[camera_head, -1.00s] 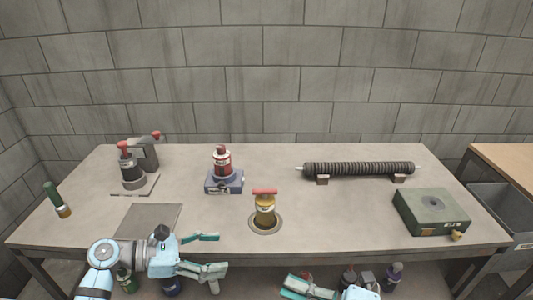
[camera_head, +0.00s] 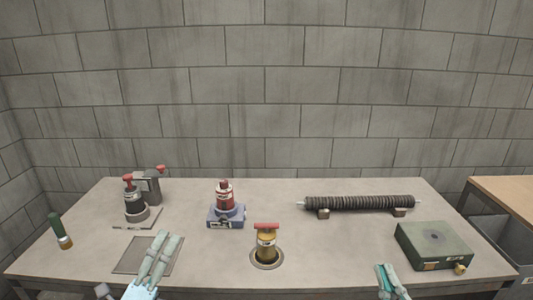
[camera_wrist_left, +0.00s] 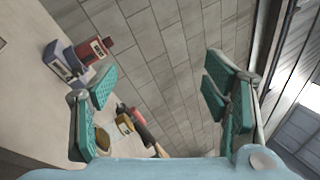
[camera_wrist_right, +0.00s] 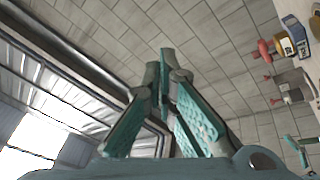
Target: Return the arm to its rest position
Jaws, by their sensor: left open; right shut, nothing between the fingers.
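My left gripper (camera_head: 163,258) is at the front left of the table in the head view, over the grey square plate (camera_head: 130,262). In the left wrist view its teal-padded fingers (camera_wrist_left: 165,90) stand wide apart with nothing between them. My right gripper (camera_head: 388,276) is at the front right edge of the table, apart from any object. In the right wrist view its fingers (camera_wrist_right: 168,70) meet at the tips and hold nothing.
A yellow canister with a red handle (camera_head: 266,243) stands in a round recess. A red bottle sits on a blue base (camera_head: 226,222). A red-topped device (camera_head: 135,205), black ribbed tube (camera_head: 358,203), green box (camera_head: 433,246) and green cylinder (camera_head: 60,232) are around the table.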

